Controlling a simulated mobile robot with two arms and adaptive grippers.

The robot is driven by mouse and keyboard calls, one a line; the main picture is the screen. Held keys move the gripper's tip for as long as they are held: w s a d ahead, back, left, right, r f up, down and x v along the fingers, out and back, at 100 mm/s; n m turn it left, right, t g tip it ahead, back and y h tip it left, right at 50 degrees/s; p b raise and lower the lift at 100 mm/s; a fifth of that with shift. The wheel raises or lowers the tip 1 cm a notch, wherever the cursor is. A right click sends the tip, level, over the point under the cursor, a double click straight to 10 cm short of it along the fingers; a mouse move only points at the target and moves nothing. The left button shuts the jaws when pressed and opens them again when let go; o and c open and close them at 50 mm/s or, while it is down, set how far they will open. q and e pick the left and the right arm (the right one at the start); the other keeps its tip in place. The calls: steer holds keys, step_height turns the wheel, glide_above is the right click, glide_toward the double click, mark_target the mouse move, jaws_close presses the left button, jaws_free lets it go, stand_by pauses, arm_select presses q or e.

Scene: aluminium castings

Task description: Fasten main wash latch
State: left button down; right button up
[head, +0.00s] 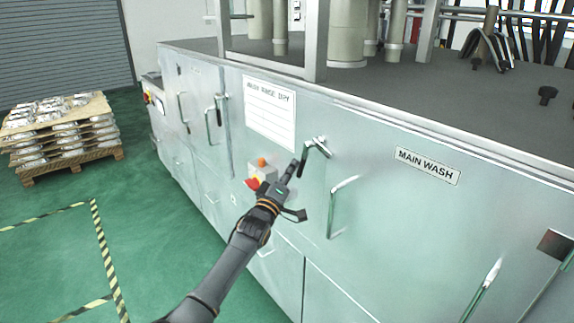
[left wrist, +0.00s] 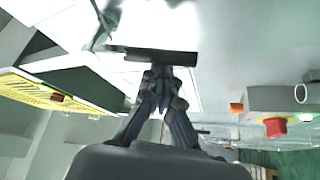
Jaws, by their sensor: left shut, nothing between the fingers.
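The machine door with the MAIN WASH label (head: 427,165) fills the right of the head view. A metal latch lever (head: 316,147) sits at that door's upper left corner, angled down to the left from its pivot. My left gripper (head: 291,168) is shut and empty, its fingertips just left of the lever; I cannot tell whether they touch. In the left wrist view the closed fingers (left wrist: 161,75) point at the panel, with a dark bar across their tips that I cannot identify. My right gripper is not in view.
A door handle (head: 335,207) stands out right of my gripper. A switch box with a red knob (head: 253,183) lies just left of it; the knob also shows in the left wrist view (left wrist: 275,127). A pallet of castings (head: 62,135) stands far left on open floor.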

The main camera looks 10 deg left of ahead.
arm_select(q)
steer(key=shift+s+d+f, duration=0.3)
steer(key=shift+s+d, duration=0.35)
steer(key=shift+d, duration=0.25)
steer(key=shift+f+b, duration=0.1)
steer(key=shift+b, duration=0.2)
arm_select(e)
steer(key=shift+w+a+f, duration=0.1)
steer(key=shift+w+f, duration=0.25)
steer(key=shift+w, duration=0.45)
arm_select(q)
steer(key=shift+s+d+f, duration=0.1)
steer(key=shift+s+d, duration=0.05)
steer(key=shift+d, duration=0.05)
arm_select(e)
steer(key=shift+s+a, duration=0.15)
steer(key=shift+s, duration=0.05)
arm_select(q)
steer(key=shift+a, duration=0.1)
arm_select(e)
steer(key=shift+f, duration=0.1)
